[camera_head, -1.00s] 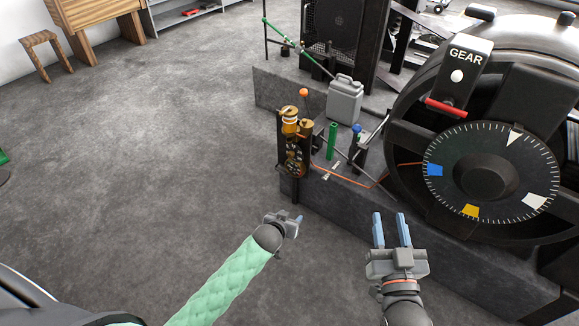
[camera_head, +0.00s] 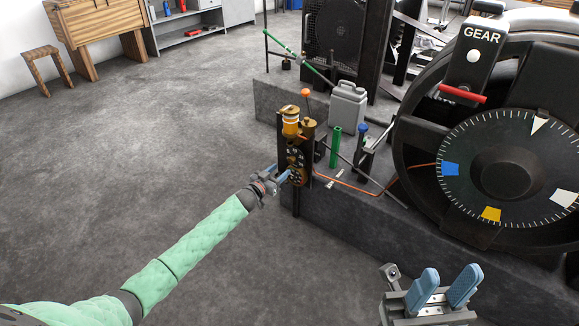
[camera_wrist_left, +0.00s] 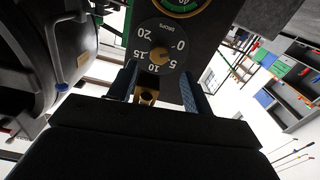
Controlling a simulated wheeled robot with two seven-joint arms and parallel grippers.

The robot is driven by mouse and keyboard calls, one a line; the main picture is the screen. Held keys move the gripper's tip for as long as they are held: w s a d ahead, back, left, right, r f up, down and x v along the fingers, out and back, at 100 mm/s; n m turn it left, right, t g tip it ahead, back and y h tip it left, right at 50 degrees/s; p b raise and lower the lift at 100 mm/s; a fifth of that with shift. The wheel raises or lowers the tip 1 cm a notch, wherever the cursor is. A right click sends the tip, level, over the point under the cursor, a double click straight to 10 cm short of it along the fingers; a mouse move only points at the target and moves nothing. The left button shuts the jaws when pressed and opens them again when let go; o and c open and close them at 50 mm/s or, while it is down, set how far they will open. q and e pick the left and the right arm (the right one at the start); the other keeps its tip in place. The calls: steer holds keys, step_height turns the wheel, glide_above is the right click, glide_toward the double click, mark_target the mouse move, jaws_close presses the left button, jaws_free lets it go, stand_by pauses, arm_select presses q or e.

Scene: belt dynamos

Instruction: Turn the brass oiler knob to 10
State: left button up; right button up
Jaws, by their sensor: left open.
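The brass oiler (camera_head: 292,122) stands on a dark post at the left end of the machine base. In the left wrist view its black dial plate (camera_wrist_left: 163,45) carries the marks 0, 5, 10, 15, 20, with a brass knob (camera_wrist_left: 160,56) at its centre. Exactly where the knob points I cannot tell. My left gripper (camera_head: 281,177) is at the front of the oiler. In the left wrist view its blue fingers (camera_wrist_left: 158,86) are apart, below and either side of the knob. My right gripper (camera_head: 443,287) is low at the right, its blue fingers apart and empty.
The big wheel with a graduated dial (camera_head: 503,170) and the GEAR lever (camera_head: 463,94) stand to the right. A grey can (camera_head: 347,107), a green rod (camera_head: 335,147) and an orange cable (camera_head: 345,184) are beside the oiler. The floor (camera_head: 150,130) at left is clear.

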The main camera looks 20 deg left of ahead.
mark_target(290, 162)
arm_select(q)
steer(key=shift+b+x, duration=0.7)
steer(key=shift+x, duration=2.9)
steer(key=shift+c, duration=0.4)
steer(key=shift+f, duration=0.1)
steer(key=c, duration=0.9)
